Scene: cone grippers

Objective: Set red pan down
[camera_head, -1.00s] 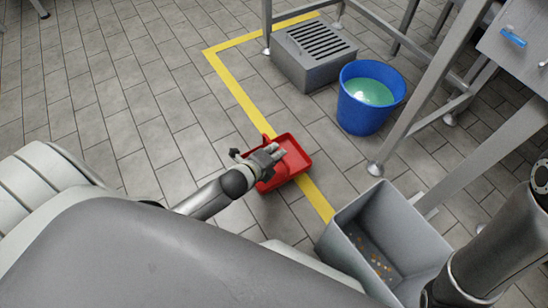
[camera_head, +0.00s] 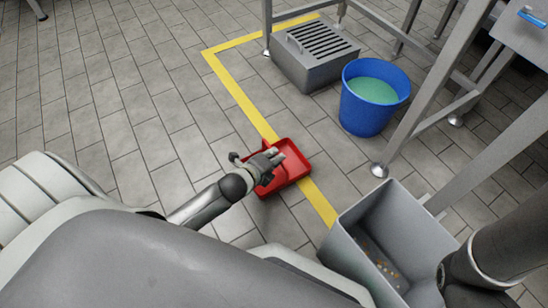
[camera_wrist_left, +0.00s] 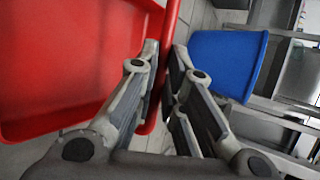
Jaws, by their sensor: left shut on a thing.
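The red pan (camera_head: 298,167) is a shallow open tray, over the yellow floor line in the head view. My left gripper (camera_head: 276,158) is shut on its near wall, and its hand hides part of the pan. In the left wrist view, the red pan (camera_wrist_left: 75,50) fills the upper left, with its edge between the fingers of the left gripper (camera_wrist_left: 163,52). I cannot tell whether the pan's underside touches the floor. My right arm enters at the lower right of the head view; its gripper is out of view.
A blue bucket (camera_head: 361,121) with greenish liquid stands right of the pan. A grey grated box (camera_head: 298,68) is behind. A grey bin (camera_head: 347,251) with small scraps inside stands at the front right, beside metal table legs. Tiled floor left of the yellow line (camera_head: 237,88) is clear.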

